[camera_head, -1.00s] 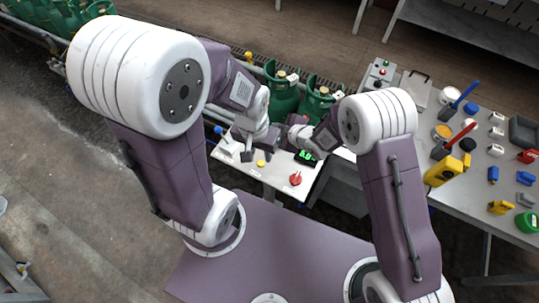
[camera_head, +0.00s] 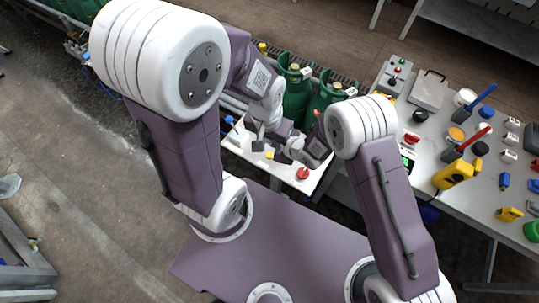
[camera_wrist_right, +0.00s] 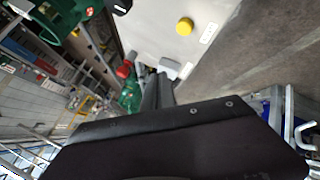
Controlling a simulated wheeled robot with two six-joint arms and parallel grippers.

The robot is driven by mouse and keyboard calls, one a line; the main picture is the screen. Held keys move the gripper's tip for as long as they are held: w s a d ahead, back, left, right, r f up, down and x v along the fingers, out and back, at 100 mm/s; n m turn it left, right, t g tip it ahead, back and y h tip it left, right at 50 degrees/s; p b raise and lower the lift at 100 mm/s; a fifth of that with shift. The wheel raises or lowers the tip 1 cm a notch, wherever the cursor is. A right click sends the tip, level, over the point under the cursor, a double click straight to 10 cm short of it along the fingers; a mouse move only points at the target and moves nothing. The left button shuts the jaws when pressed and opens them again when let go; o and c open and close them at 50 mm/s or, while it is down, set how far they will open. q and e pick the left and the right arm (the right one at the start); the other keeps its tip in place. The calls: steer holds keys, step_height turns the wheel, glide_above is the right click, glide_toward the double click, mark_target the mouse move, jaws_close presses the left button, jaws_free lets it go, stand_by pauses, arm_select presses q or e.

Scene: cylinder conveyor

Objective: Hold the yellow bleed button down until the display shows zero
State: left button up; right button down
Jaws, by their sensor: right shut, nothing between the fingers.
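The yellow button (camera_head: 269,156) sits on a small white panel (camera_head: 315,180); it also shows in the right wrist view (camera_wrist_right: 184,27), apart from the fingers and not visibly covered. My right gripper (camera_head: 281,152) is shut and empty, close beside the button on its right in the head view. Its dark fingers show in the right wrist view (camera_wrist_right: 158,88). My left gripper (camera_head: 258,136) is over the panel's far left part; its jaws are too small to read. A small green-lit display (camera_head: 407,159) shows beside my right arm, partly hidden; its digits are unreadable.
A red knob (camera_head: 303,173) stands on the panel's right part. Green cylinders (camera_head: 297,95) stand behind the panel on the conveyor. A grey table (camera_head: 440,127) at right carries several tools, including a yellow device (camera_head: 454,175).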

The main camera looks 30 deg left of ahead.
steer(key=b, duration=0.5)
glide_above(271, 157)
step_height(271, 157, down, 7)
steer(key=shift+w+r, duration=0.1)
steer(key=shift+f, duration=0.45)
steer(key=shift+f+b, duration=0.1)
steer(key=shift+b, duration=0.2)
stand_by(0.8)
steer(key=shift+f+b, duration=0.3)
steer(key=shift+b, duration=0.05)
steer(key=shift+f+b, duration=0.45)
steer(key=shift+f, duration=0.05)
stand_by(0.5)
stand_by(2.9)
steer(key=shift+r+p, duration=0.6)
steer(key=shift+r, duration=0.3)
